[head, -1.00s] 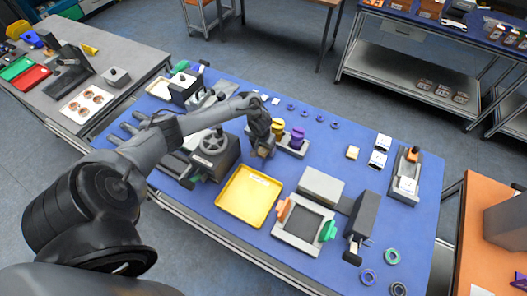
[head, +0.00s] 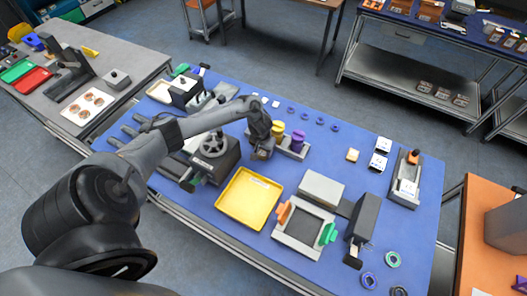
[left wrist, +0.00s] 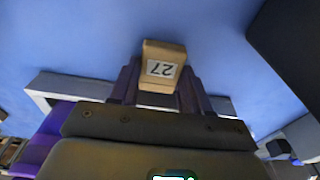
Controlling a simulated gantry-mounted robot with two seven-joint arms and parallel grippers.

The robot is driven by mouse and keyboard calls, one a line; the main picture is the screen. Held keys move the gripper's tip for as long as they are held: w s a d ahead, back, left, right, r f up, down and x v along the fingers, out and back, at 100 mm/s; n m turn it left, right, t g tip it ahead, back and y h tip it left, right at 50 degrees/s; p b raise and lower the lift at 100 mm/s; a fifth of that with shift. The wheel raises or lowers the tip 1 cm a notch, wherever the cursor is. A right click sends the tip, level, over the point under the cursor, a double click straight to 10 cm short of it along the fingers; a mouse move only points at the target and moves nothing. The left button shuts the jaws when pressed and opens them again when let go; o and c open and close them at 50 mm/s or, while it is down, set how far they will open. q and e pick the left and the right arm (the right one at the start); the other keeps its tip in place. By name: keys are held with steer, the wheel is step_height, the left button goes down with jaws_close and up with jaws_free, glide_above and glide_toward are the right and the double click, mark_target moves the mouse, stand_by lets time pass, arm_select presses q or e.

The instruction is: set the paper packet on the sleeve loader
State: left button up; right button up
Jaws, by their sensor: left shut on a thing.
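My left gripper (head: 262,153) is over the blue table, just in front of a small grey stand with yellow and purple pots. In the left wrist view the gripper (left wrist: 160,85) is shut on a small tan block-shaped packet with a white label reading 27, which I take as the paper packet (left wrist: 163,52). The packet sticks out past the fingertips. I cannot tell for certain which fixture is the sleeve loader; a grey one with an orange block and a white card (head: 405,180) stands at the table's right end. My right gripper is not in view.
A yellow tray (head: 226,207) lies in front of the gripper. Right of it is a grey frame with orange and green clamps (head: 299,228). A dark upright device (head: 365,215) stands beside it. A loose tan block (head: 352,155) and two white packets (head: 380,160) lie further right.

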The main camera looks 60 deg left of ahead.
mark_target(265, 154)
arm_select(q)
steer(key=shift+r, duration=0.6)
steer(key=r, duration=0.1)
steer(key=r+p, duration=0.1)
steer(key=r, duration=0.1)
steer(key=shift+d+r, duration=0.15)
steer(key=shift+d, duration=0.2)
steer(key=d+r+p, duration=0.5)
steer(key=d+r, duration=0.2)
steer(key=d, duration=0.4)
steer(key=w+d+r+m+p, duration=0.2)
steer(key=w+d+r, duration=0.35)
steer(key=r, duration=0.35)
steer(key=w+d+r+m+p, duration=0.2)
steer(key=w+d+r+p, duration=0.15)
steer(key=w+r, duration=0.4)
steer(key=s+d+r+m+p, duration=0.2)
steer(key=s+d+r, duration=0.25)
steer(key=d, duration=0.25)
steer(key=s+d+f, duration=0.3)
steer(key=s, duration=0.4)
steer(key=shift+f+m+h, duration=0.3)
steer(key=shift+h, duration=0.1)
